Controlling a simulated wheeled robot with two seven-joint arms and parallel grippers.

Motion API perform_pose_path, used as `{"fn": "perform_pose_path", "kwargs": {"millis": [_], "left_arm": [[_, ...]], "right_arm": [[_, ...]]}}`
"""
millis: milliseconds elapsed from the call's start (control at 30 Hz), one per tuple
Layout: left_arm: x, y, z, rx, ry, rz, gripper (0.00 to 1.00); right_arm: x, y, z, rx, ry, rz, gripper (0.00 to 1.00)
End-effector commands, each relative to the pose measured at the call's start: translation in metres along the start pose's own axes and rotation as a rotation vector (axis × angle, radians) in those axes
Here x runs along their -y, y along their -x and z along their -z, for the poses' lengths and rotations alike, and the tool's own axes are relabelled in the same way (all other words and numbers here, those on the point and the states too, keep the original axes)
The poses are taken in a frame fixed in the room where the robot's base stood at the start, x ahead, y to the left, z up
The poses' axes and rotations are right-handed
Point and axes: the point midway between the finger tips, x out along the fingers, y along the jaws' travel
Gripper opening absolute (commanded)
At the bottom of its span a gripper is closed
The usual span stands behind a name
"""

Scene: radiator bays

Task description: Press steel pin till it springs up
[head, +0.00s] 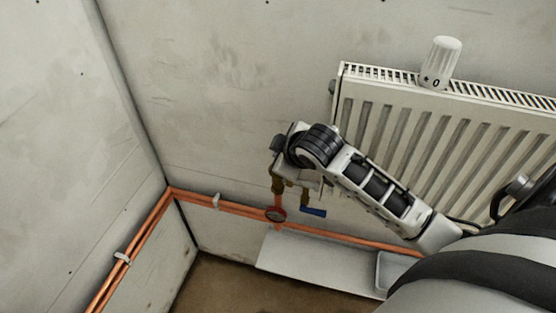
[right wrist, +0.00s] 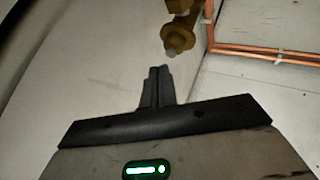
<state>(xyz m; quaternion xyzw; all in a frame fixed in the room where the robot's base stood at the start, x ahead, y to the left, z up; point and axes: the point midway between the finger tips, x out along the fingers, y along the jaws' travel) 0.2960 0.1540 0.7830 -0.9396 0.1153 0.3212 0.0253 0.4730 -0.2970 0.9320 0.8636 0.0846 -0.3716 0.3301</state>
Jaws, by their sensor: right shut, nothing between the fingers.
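A brass valve body (right wrist: 178,38) shows at the top of the right wrist view. A small pale grey tip, which looks like the steel pin (right wrist: 171,55), sticks out of its lower end. My right gripper (right wrist: 158,70) is shut and empty, its fingertips just below the pin and slightly left of it in the picture. A small gap shows between them; I cannot tell its depth. In the head view, my right arm reaches in from the right and its wrist hides the pin. Brass fittings (head: 278,186) show below the wrist. My left gripper is not in view.
A white radiator (head: 400,125) hangs at the right, with a white thermostat head (head: 440,62) standing on its top grille. A blue lever (head: 313,211), a red-rimmed round part (head: 275,214) and copper pipes (head: 240,208) lie below my wrist. A white tray (head: 320,262) is under the pipes.

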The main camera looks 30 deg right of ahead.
Motion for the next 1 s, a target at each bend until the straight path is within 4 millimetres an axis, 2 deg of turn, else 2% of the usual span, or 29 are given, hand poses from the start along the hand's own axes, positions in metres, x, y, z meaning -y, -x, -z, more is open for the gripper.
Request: {"fn": "perform_pose_path", "kwargs": {"millis": [267,733,1000], "left_arm": [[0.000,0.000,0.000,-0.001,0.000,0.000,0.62],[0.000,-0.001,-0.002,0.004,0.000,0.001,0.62],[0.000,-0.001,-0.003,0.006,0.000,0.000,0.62]], "right_arm": [[-0.001,0.001,0.001,-0.002,-0.001,-0.001,0.00],[-0.023,0.030,0.023,-0.003,-0.001,-0.003,0.00],[-0.026,0.035,0.026,-0.001,-0.001,-0.001,0.00]]}}
